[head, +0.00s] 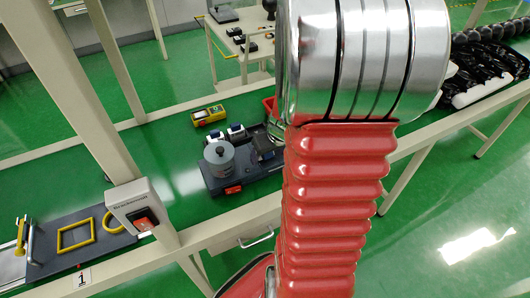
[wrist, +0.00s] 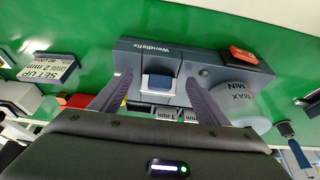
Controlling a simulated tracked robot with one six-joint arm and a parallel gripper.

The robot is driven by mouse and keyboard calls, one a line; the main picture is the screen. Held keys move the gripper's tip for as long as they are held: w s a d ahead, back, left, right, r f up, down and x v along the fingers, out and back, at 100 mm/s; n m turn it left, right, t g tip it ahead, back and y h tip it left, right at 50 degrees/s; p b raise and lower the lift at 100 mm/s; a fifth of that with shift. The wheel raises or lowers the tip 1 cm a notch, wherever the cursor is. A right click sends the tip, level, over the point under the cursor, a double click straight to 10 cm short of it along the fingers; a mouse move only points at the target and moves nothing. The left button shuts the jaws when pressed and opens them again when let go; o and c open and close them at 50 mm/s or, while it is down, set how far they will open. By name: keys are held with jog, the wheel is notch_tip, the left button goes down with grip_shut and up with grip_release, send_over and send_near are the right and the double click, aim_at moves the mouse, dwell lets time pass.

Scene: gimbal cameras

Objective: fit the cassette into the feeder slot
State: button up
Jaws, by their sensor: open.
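In the wrist view the dark grey feeder (wrist: 143,52), lettered "Wendlefix", lies under my open gripper (wrist: 159,77). I cannot tell whether this block is the cassette or part of the feeder, and no empty slot can be made out. Blocks marked in mm (wrist: 166,112) show partly behind my gripper body. In the head view the feeder (head: 222,184) stands on the green bench, and my arm hides part of the area beside it.
The feeder carries a grey drum (head: 219,158) and a red switch (wrist: 245,57). A block labelled "SET UP 2 mm" (wrist: 50,68) lies at left. A yellow meter (head: 208,116) lies behind the feeder. A post with a switch box (head: 139,205) stands at left.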

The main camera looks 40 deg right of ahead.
jog(key=shift+w+f, duration=0.15)
jog(key=shift+f, duration=0.25)
jog(key=shift+c, duration=0.5)
jog(key=shift+d, duration=0.1)
jog(key=c, duration=1.2)
jog(key=shift+r, duration=0.15)
notch_tip(320, 180, up, 10)
jog(key=shift+f, duration=0.1)
